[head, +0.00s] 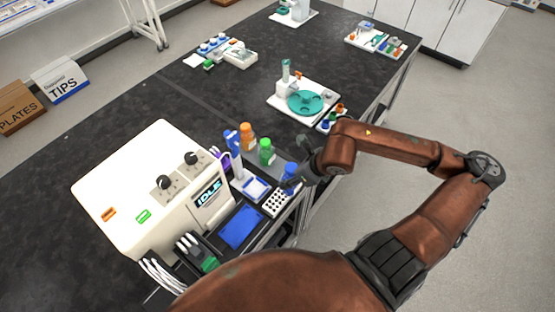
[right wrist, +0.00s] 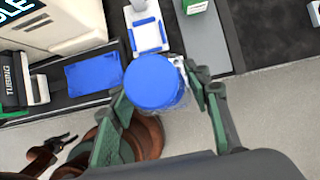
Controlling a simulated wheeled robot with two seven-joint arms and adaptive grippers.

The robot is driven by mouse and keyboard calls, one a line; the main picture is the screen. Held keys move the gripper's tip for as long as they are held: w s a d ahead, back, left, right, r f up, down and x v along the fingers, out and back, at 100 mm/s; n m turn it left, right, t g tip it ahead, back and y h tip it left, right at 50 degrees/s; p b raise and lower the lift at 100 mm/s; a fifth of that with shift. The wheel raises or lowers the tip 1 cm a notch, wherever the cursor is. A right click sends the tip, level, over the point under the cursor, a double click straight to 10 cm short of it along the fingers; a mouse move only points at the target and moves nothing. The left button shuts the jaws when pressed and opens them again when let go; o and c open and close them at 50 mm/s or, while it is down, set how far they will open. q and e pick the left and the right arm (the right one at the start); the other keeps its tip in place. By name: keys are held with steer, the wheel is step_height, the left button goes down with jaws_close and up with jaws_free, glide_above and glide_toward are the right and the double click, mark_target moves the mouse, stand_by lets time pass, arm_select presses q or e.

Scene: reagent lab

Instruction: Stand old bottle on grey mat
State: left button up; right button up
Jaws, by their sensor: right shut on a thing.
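My right gripper (right wrist: 164,97) is shut on a clear bottle with a blue cap (right wrist: 152,84). The same bottle (head: 290,170) shows in the head view, upright at the table's front edge, beside my right gripper (head: 296,182). In the right wrist view the bottle overlaps the white rack, and I cannot tell whether it touches anything below. A flat grey mat (right wrist: 207,45) lies just beyond the gripper to the right; in the head view the bottle and gripper partly hide it. My left gripper (right wrist: 62,142) shows small at the lower left of the right wrist view, its fingers apart and empty.
A white perforated rack (head: 279,204), a blue-and-white tray (head: 256,188) and a blue pad (head: 241,228) lie close by. An orange-capped bottle (head: 247,137) and a green-capped bottle (head: 265,152) stand behind. A large white machine (head: 130,190) fills the left. The floor in front is clear.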

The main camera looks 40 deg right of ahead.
steer(key=w+d+f, duration=0.3)
steer(key=f, duration=0.1)
steer(key=w+d+f, duration=0.2)
steer(key=d+f, duration=0.1)
steer(key=f, duration=0.1)
steer(key=w+d+f, duration=0.2)
steer(key=w+f, duration=0.1)
steer(key=f, duration=0.1)
steer(key=shift+w+d+f+p, duration=0.15)
steer(key=shift+w+d+p, duration=0.15)
steer(key=shift+d, duration=0.1)
arm_select(q)
steer(key=shift+s+r, duration=0.3)
steer(key=shift+s, duration=0.45)
arm_select(e)
steer(key=shift+f, duration=0.1)
steer(key=o, duration=1)
arm_select(q)
steer(key=shift+w+f, duration=0.1)
steer(key=shift+w, duration=0.15)
arm_select(e)
steer(key=o, duration=0.4)
